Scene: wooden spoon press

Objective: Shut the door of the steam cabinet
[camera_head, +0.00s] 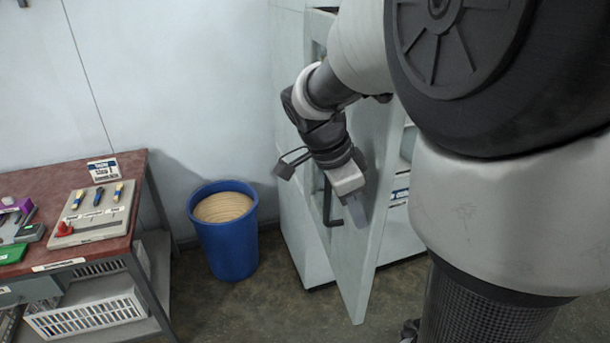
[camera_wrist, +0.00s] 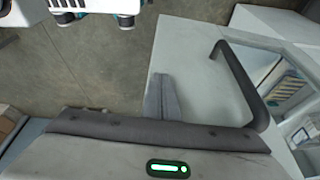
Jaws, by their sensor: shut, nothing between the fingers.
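The steam cabinet (camera_head: 298,225) is a tall pale grey box against the wall. Its door (camera_head: 352,285) stands open, swung out from the body, and part of the interior shows to its right. My gripper (camera_head: 357,212) is shut and empty, over the door face in the head view. In the wrist view my gripper (camera_wrist: 162,98) overlaps the pale door (camera_wrist: 190,60). I cannot tell whether the fingers touch it. My arm hides much of the cabinet.
A blue bin (camera_head: 228,245) with pale wooden contents stands left of the cabinet. A red-topped workbench (camera_head: 95,235) with tools and a white crate (camera_head: 85,308) below is at the left. Floor (camera_head: 245,310) shows clear in front of the bin.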

